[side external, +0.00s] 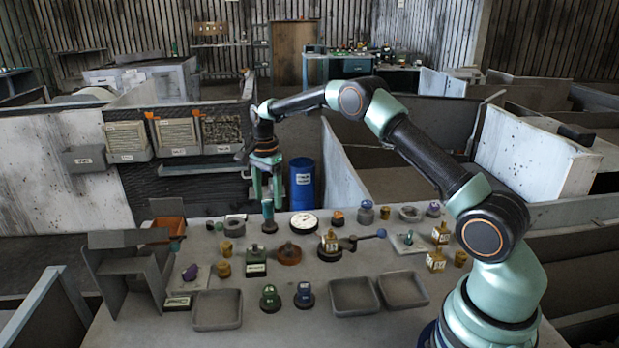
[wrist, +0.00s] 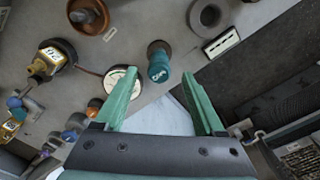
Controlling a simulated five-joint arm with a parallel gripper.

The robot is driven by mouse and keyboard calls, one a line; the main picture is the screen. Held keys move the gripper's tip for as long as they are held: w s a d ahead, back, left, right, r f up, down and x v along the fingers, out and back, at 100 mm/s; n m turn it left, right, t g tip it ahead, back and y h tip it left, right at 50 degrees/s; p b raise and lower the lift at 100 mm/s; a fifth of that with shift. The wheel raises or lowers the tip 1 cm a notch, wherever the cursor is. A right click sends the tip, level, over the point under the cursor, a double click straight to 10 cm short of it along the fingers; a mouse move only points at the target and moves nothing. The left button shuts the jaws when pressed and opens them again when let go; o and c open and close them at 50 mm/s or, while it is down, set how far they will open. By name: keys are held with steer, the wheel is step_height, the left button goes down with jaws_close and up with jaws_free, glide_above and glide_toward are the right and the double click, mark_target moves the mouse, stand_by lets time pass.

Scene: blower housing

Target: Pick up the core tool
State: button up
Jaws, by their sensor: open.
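A teal upright tool (side external: 268,211) with a darker base stands near the back edge of the table. It fits the core tool, but its small label is not clearly legible. In the wrist view the teal tool (wrist: 159,66) appears between and slightly beyond the fingertips, its labelled top towards the camera. My gripper (side external: 267,198) points down above it, open and empty, with one finger on each side in the picture. The wrist view also shows the open fingers (wrist: 160,76). I see no contact with the tool.
A white dial gauge (side external: 304,222) and a grey ring (side external: 235,226) flank the tool. A brown round dish (side external: 289,254) lies in front. Several labelled parts and grey trays (side external: 217,310) crowd the table. A blue barrel (side external: 303,184) stands behind its back edge.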

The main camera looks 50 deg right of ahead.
mark_target(269, 211)
steer(key=shift+s+a+f, duration=0.1)
steer(key=shift+a+f, duration=0.05)
steer(key=shift+f, duration=1.15)
steer(key=shift+a+f, duration=0.1)
steer(key=shift+f, duration=1.2)
jaws_close()
